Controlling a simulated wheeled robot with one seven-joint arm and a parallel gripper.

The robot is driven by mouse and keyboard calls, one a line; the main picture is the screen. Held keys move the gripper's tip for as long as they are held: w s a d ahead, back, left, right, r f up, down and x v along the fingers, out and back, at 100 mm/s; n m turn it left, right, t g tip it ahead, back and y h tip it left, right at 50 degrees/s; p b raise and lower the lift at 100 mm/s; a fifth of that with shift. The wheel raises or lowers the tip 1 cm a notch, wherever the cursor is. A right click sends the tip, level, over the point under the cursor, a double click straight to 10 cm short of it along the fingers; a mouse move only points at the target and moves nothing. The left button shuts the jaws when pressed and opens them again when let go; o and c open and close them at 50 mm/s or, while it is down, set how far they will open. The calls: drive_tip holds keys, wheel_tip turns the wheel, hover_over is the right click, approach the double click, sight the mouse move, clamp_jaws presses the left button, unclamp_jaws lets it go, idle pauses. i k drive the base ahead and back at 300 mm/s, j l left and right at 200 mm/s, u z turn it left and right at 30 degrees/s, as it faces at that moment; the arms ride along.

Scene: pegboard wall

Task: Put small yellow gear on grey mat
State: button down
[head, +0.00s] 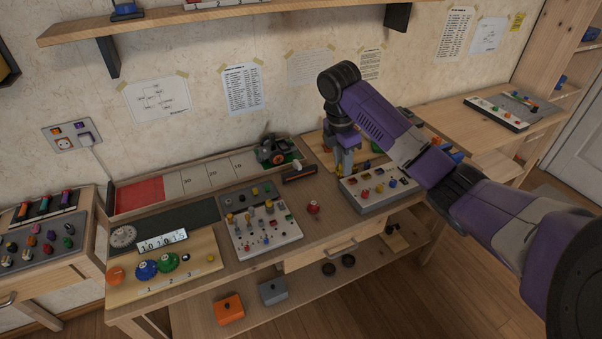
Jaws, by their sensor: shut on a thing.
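My gripper (344,160) points down over the back right of the workbench, behind the grey panel of knobs. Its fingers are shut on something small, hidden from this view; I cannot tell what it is. A dark grey mat (190,222) lies on the bench behind that board, with bare surface showing.
The gear board (190,281) carries a blue gear (147,269) and a green gear (167,262). A white knob panel (268,238) and grey knob panel (379,195) stand on the bench, with a red button (313,207) between them. A green-and-black machine (276,151) stands behind.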

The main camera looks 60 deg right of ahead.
sight(202, 212)
drive_tip(key=i+u, duration=0.3)
drive_tip(key=i, duration=0.2)
drive_tip(key=i+l+u, duration=0.3)
drive_tip(key=i, duration=0.15)
